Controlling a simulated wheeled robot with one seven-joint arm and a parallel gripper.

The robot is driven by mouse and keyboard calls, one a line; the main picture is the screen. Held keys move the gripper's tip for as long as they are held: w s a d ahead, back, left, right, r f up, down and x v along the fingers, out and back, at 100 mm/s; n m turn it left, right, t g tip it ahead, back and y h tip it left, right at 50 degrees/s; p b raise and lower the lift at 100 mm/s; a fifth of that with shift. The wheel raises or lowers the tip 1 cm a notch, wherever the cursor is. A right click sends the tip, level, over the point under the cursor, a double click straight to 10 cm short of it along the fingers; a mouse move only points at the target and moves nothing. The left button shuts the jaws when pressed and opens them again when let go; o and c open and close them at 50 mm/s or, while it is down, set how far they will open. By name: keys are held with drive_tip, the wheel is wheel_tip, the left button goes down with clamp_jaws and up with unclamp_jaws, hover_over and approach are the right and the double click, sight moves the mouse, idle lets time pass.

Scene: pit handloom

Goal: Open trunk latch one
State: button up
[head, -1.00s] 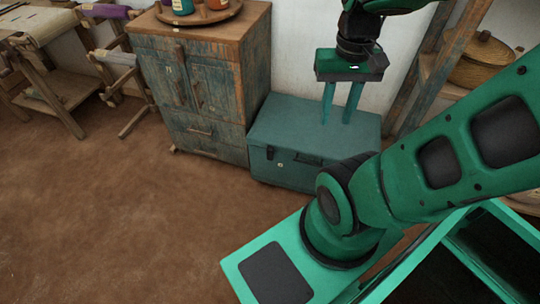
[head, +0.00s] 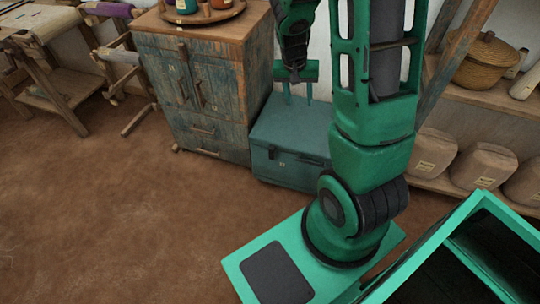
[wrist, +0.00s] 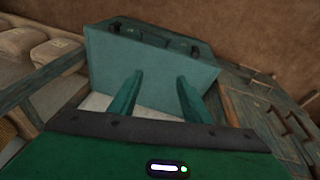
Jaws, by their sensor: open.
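The teal trunk (head: 280,135) stands on the floor against the wall with its lid closed. A dark latch (head: 271,153) is on the left of its front face, beside a small tag too small to read. A dark handle (head: 313,161) is right of it; my arm hides the trunk's right part. In the wrist view, the trunk (wrist: 150,60) shows its lid, with two dark latches (wrist: 115,26) (wrist: 195,50) at the far edge. My gripper (head: 298,101) is open and empty above the rear of the lid; its fingers also show in the wrist view (wrist: 160,78).
A worn wooden cabinet (head: 205,95) with a round tray (head: 203,15) on top stands close left of the trunk. Shelves with a basket (head: 485,60) and wrapped bundles (head: 433,152) are at the right. The brown floor (head: 130,220) in front is clear.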

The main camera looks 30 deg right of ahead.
drive_tip(key=w+a+f+t, duration=0.1)
drive_tip(key=w+f, duration=0.3)
drive_tip(key=f, duration=0.4)
drive_tip(key=w+f, duration=0.4)
drive_tip(key=f, duration=0.3)
drive_tip(key=m+t, duration=0.1)
approach(271, 152)
drive_tip(key=f, duration=0.1)
drive_tip(key=x, duration=1.1)
drive_tip(key=shift+w+d, duration=0.1)
drive_tip(key=shift+d, duration=0.05)
drive_tip(key=shift+c, duration=0.4)
drive_tip(key=shift+h, duration=0.3)
drive_tip(key=c, duration=1)
